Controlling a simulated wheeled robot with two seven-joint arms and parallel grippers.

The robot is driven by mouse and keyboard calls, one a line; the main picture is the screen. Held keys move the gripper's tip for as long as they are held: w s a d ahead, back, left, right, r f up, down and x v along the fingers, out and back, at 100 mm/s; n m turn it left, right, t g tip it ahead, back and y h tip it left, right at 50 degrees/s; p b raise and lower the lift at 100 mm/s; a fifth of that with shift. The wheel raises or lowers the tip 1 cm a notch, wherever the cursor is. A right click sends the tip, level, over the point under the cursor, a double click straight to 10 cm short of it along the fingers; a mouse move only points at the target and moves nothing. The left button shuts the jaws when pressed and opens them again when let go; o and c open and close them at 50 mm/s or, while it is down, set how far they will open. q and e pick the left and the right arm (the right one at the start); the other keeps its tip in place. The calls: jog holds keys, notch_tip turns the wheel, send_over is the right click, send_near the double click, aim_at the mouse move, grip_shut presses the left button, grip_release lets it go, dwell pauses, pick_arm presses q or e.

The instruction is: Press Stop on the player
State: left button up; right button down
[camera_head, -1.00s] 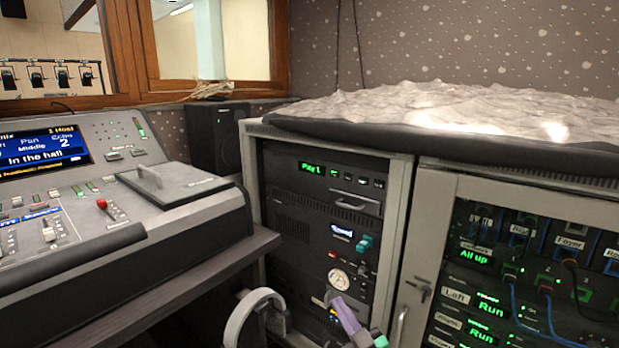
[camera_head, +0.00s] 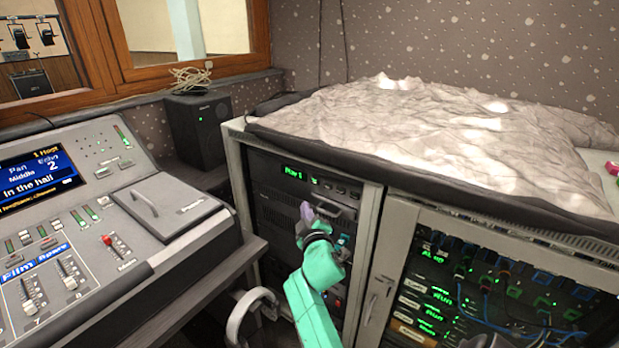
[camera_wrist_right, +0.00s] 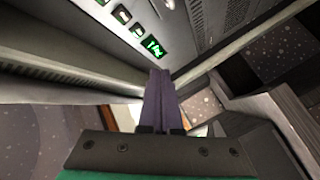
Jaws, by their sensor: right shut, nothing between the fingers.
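The player (camera_head: 267,166) is the top dark unit in the grey rack, with a green display (camera_head: 294,173) reading "Play 1" and a row of small buttons (camera_head: 341,190) to its right. Their markings are too small to read in the head view. My right gripper (camera_head: 306,211) is shut and empty, its purple fingers in front of the rack just below the button row. In the right wrist view the shut fingers (camera_wrist_right: 159,78) point at the player's front, near the lit display (camera_wrist_right: 153,47) and lit buttons (camera_wrist_right: 121,14). Contact cannot be told. My left gripper is out of view.
A grey loop (camera_head: 243,318) is low in front of the rack. A cabinet with patch cables (camera_head: 377,285) is at right; a crumpled cover (camera_head: 430,125) lies on top.

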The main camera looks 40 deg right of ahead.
dwell(0.3)
send_near(322, 185)
jog(key=shift+w+d+f+p, duration=0.15)
jog(key=shift+w+d, duration=0.1)
jog(key=shift+w, duration=0.75)
jog(key=shift+w+d+p, duration=0.15)
jog(key=shift+w+d, duration=0.05)
jog(key=shift+w, duration=0.8)
jog(key=shift+d, duration=0.1)
dwell(0.4)
jog(key=shift+w+d, duration=0.15)
jog(key=shift+d, duration=0.15)
jog(key=shift+d, duration=0.3)
dwell(0.5)
jog(key=shift+a, duration=0.7)
